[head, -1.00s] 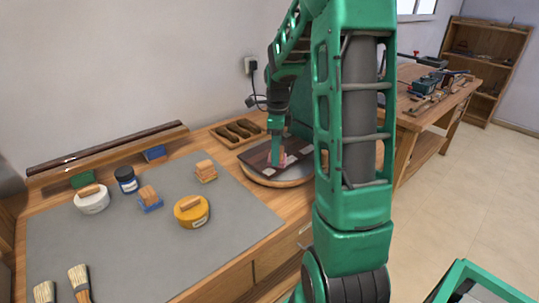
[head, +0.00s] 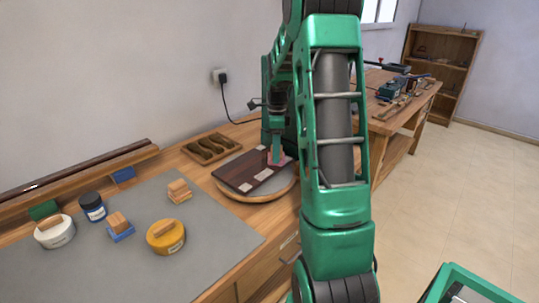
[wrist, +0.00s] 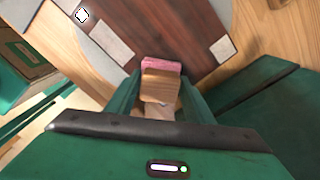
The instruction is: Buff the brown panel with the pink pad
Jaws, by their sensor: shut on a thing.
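The brown panel (head: 240,172) lies on a round pale wooden disc (head: 262,196) on the bench. It has dark and reddish-brown strips and a few pale patches (head: 263,174); the patches also show in the wrist view (wrist: 110,40). My gripper (head: 277,152) is shut on the wooden handle (wrist: 160,86) of the pink pad (wrist: 158,65). The pad is at the panel's right end in the head view and appears to touch its face. The gripper hides part of the pad and panel.
A wooden tray with slots (head: 212,148) stands behind the panel. A wall is behind.

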